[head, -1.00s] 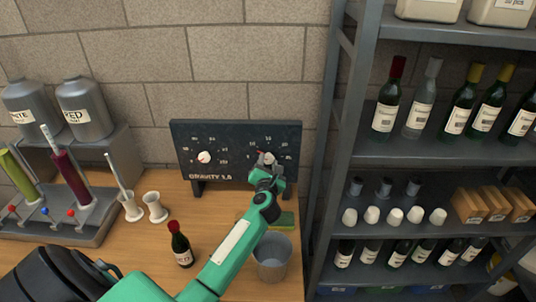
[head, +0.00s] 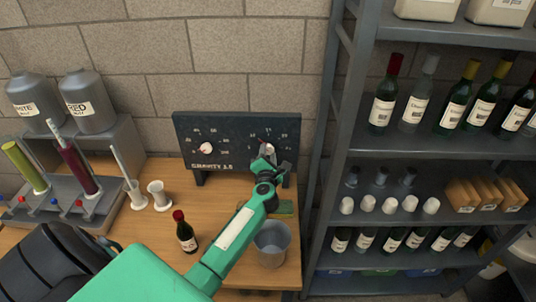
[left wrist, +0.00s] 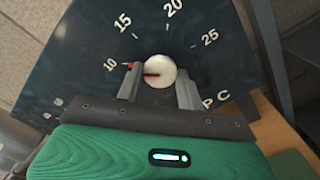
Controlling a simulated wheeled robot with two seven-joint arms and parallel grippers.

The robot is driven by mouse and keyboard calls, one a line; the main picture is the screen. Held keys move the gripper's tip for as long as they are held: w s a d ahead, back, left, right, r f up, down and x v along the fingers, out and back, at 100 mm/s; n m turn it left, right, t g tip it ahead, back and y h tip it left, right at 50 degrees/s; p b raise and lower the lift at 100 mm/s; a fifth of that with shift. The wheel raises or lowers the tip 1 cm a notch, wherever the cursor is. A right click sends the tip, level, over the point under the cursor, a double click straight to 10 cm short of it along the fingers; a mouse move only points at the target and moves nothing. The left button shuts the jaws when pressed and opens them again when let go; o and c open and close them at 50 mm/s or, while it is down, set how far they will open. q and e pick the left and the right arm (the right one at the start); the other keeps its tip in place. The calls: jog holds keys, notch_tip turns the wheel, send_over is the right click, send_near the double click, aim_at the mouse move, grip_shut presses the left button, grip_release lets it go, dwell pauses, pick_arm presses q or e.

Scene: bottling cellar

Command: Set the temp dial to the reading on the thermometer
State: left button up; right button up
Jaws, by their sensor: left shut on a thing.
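The temp dial (left wrist: 163,66) is a white round knob with a red pointer, on a dark panel (head: 236,124). In the left wrist view its pointer points left, toward the 10 of a scale marked 10, 15, 20 and 25. My left gripper (head: 268,158) is shut on the knob, one finger on each side; its fingers show in the left wrist view (left wrist: 158,86). Part of the label below is hidden. A thin white rod (head: 122,163), possibly the thermometer, leans in a white cup; no reading on it is legible. My right gripper is out of view.
A second dial (head: 206,148) sits left on the panel, above "GRAVITY 1.0". A grey bucket (head: 271,246), a green sponge (head: 284,207) and a small red-capped bottle (head: 186,234) stand on the wooden bench. A metal shelf (head: 400,149) with bottles rises at right.

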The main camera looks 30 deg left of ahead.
pick_arm(q)
jog(key=o, duration=1)
jog(key=shift+c, duration=0.2)
jog(key=b+v, duration=0.2)
jog(key=v, duration=1.2)
jog(key=shift+b, duration=0.3)
jog(key=shift+a, duration=0.1)
